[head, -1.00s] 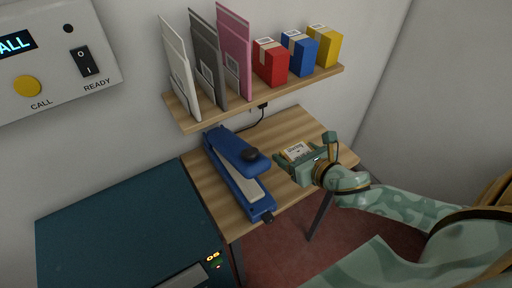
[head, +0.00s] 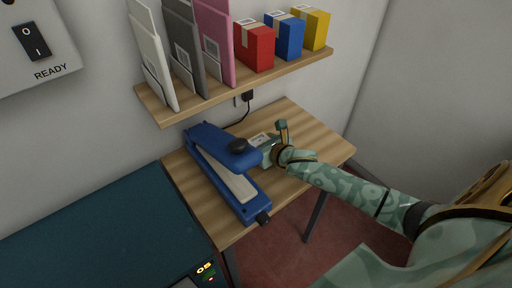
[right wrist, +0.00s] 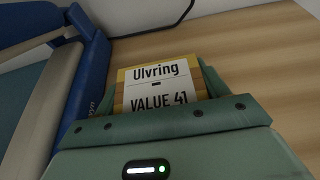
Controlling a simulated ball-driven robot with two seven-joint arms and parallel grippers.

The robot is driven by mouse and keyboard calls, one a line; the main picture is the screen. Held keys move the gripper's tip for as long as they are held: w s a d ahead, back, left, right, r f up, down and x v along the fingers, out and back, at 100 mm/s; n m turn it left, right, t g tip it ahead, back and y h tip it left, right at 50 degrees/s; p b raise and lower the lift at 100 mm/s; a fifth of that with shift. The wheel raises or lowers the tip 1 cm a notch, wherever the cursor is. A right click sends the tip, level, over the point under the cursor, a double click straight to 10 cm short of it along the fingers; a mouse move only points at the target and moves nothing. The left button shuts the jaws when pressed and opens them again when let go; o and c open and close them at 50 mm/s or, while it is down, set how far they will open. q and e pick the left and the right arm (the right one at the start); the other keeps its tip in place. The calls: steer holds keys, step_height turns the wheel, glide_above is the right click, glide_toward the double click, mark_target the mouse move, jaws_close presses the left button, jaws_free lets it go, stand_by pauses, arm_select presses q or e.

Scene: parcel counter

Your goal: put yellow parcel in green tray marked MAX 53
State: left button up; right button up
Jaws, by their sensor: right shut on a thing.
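My right gripper (head: 268,148) is over the wooden table, just right of the blue sealer, partly hidden by its own wrist. It is shut on a yellow parcel (head: 258,139) with a white label. In the right wrist view the parcel (right wrist: 124,75) sits between the green fingers (right wrist: 160,105); its label reads "Ulvring" and "VALUE 41", and its lower part is hidden. Whether it touches the table is unclear. No green tray marked MAX 53 is in view. My left gripper is not in view.
The blue sealer (head: 225,170) lies close to the gripper. A wall shelf (head: 235,80) above holds upright envelopes (head: 180,50) and a red box (head: 255,45), a blue box (head: 287,38) and a yellow box (head: 312,28). A dark teal unit (head: 100,235) stands at left. The table's right side is clear.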

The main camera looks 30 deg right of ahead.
steer(key=shift+f, duration=0.5)
steer(key=shift+r, duration=0.15)
steer(key=o, duration=1)
steer(key=shift+o, duration=0.2)
